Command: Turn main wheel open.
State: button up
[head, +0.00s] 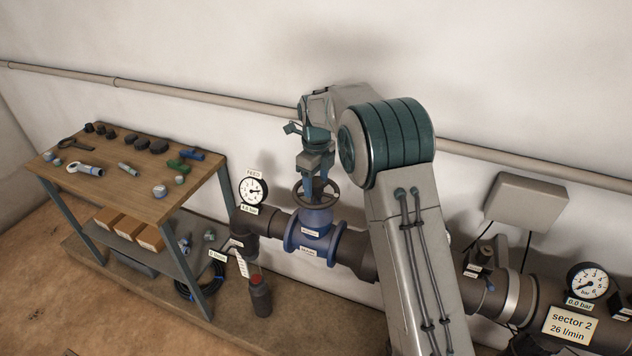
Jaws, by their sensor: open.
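The main wheel (331,201) is a dark spoked handwheel on top of the blue valve body (316,240) in the pipe line. My gripper (318,192) points down over the wheel, with its fingers at or just above the hub. It is open. I cannot tell whether the fingers touch the wheel or reach between its spokes. My gripper hides part of the wheel's middle and far rim.
A feed gauge (254,190) stands left of the valve. A workbench (113,178) with tools and fittings is at the left. A grey box (526,200) and another gauge (588,282) are at the right. My arm hides some pipe.

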jog(key=shift+f, duration=0.8)
jog(key=c, duration=1)
